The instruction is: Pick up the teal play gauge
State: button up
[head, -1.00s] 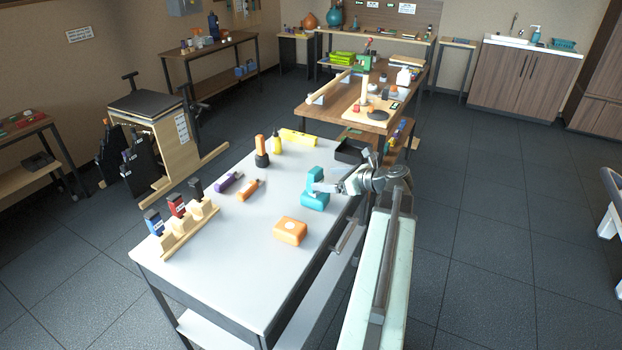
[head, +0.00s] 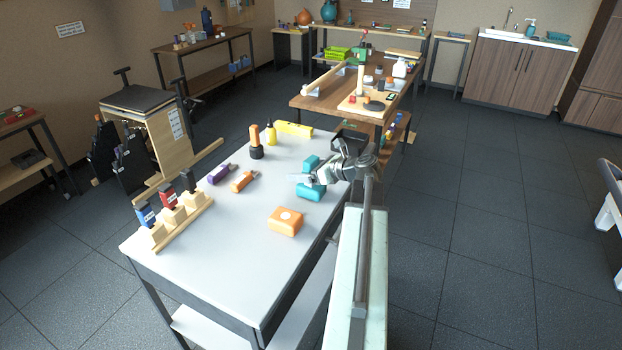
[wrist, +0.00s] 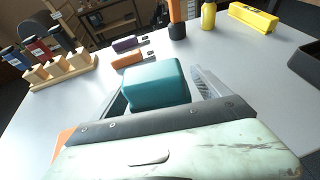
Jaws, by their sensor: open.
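The teal play gauge (head: 311,193) stands on the light grey workbench near its right edge. In the head view my gripper (head: 298,179) crosses in front of its middle, so teal shows above and below. In the wrist view a rounded teal block of the gauge (wrist: 158,84) sits between the two open fingers of my gripper (wrist: 163,92). The right finger is apart from it, with a gap; the left finger is close beside it, and I cannot tell if it touches. The gauge's lower part is hidden in the wrist view.
An orange block (head: 285,221) lies close in front of the gauge. A black tray (wrist: 306,62) is at the right. Orange and purple tools, a yellow bottle (head: 271,132), a yellow level (head: 294,129) and a wooden rack (head: 180,219) stand around. The bench front is clear.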

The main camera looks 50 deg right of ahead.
aim_at(307, 159)
jog(key=c, duration=1.7)
jog(key=shift+r, duration=0.1)
jog(key=shift+r, duration=0.1)
jog(key=shift+r+p, duration=0.25)
jog(key=shift+p, duration=0.2)
notch_tip(307, 159, up, 3)
jog(key=p, duration=0.3)
jog(key=s+d, duration=0.1)
jog(key=s, duration=0.4)
jog(key=s+d, duration=0.2)
jog(key=s, duration=0.3)
jog(key=s+d+r+p, duration=0.1)
jog(key=s, duration=0.4)
jog(key=shift+s+d+r, duration=0.1)
jog(key=shift+s+d, duration=0.15)
